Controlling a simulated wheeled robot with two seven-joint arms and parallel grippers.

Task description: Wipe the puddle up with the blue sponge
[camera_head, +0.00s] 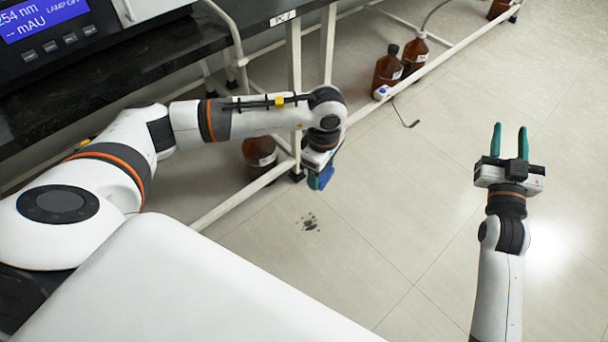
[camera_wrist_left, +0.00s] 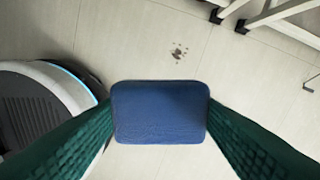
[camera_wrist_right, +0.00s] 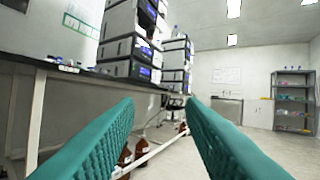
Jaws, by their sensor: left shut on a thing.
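The puddle (camera_head: 309,221) is a small patch of dark spots on the pale tiled floor. It also shows in the left wrist view (camera_wrist_left: 179,51), above the sponge in the picture. The blue sponge (camera_wrist_left: 160,112) is held between the green fingers of my left gripper (camera_head: 321,176). The gripper points down above the floor, up and to the right of the puddle in the head view, where the sponge is mostly hidden by the hand. The sponge is apart from the puddle in the picture. My right gripper (camera_head: 509,142) is open and empty, out over the floor on the right.
A black bench (camera_head: 250,22) with pale legs and a low rail runs along the back left. Brown bottles stand by the rail: one (camera_head: 259,157) near my left arm, others (camera_head: 388,69) farther back. A dark hooked thing (camera_head: 405,115) lies on the floor. The floor at right is clear.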

